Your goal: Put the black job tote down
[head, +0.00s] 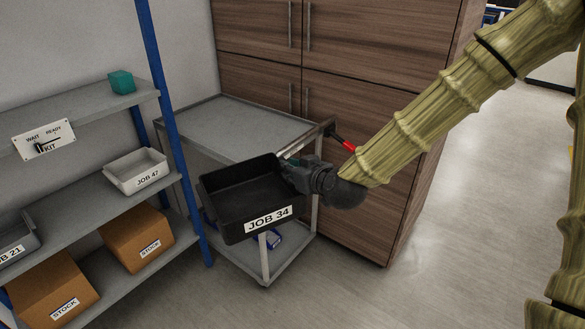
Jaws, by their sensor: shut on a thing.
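The black job tote (234,227) carries a white label reading JOB 34. It looks empty and is held in the air in front of the grey cart, roughly level. My gripper (290,172) is shut on the tote's right rim. The fingertips are partly hidden against the dark wall of the tote. The tote covers part of the cart's front side.
The grey two-level cart (230,122) has a clear top. A blue thing (274,238) lies on its lower shelf. Left is a rack with a white JOB 47 tote (136,172), STOCK boxes (137,238) and a teal block (122,82). Wooden cabinets (375,110) stand behind.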

